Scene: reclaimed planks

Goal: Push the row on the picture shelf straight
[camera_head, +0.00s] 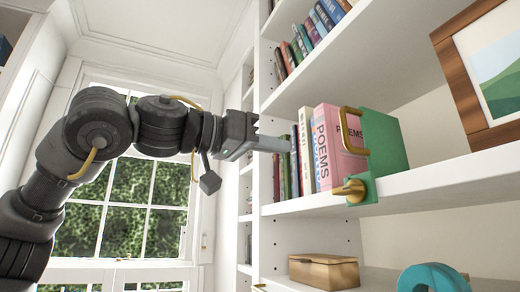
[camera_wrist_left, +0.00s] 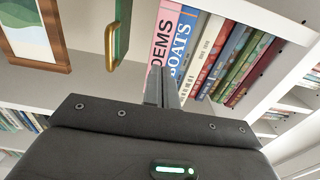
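The row of books on the middle shelf (camera_head: 430,182) holds a pink POEMS book (camera_head: 325,150), a white book (camera_head: 305,150) and several darker spines to the left. A green block (camera_head: 385,140) with a brass handle (camera_head: 350,130) stands at the row's right end. My left gripper (camera_head: 283,144) is in front of the darker spines, its fingers together. In the left wrist view, the fingers (camera_wrist_left: 163,90) overlap the lower ends of the pink POEMS and blue BOATS (camera_wrist_left: 185,45) spines; contact cannot be told. My right gripper is out of view.
A brass knob (camera_head: 350,190) sticks out at the shelf's front edge below the green block. A wood-framed picture (camera_head: 462,80) stands at the right. A brass box (camera_head: 324,271) and teal ring-shaped object (camera_head: 430,279) are on the shelf below. More books (camera_head: 310,35) stand above.

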